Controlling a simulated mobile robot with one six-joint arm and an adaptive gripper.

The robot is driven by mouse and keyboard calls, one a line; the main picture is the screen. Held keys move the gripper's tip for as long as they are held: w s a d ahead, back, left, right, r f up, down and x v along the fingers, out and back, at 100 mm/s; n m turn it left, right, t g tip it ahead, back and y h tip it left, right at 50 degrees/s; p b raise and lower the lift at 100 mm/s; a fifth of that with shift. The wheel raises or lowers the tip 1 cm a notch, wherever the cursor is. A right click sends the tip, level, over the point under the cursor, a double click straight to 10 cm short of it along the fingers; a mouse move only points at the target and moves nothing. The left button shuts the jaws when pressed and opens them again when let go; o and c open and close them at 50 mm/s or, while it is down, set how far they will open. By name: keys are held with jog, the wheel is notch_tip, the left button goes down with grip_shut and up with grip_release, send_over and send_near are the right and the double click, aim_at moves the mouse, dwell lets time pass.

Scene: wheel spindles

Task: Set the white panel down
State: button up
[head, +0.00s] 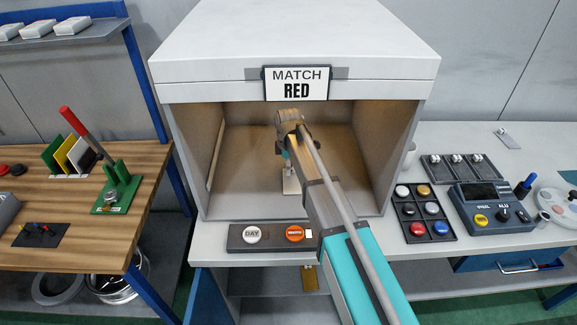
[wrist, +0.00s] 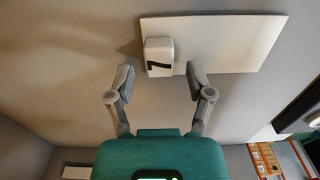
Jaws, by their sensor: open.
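The white panel (wrist: 225,42) lies flat on the booth floor in the wrist view. A white block with a black mark (wrist: 159,55) stands on its left end. My gripper (wrist: 160,68) is open, with one finger on each side of the block and a visible gap to both. The fingertips reach only about the block's near part. In the head view my gripper (head: 289,167) is inside the booth, and a small part of the panel (head: 291,186) shows below it. My arm hides much of the booth's right side there.
The booth (head: 205,92) has a "MATCH RED" sign (head: 296,83) and side walls close around my arm. A button strip (head: 272,236) lies at its front edge. A tray of coloured buttons (head: 424,212) and a control box (head: 490,208) stand at right; a wooden bench (head: 60,232) is at left.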

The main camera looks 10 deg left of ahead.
notch_tip(320, 180, up, 12)
jog(key=p, duration=1.1)
jog(key=shift+p, duration=0.3)
dwell(0.4)
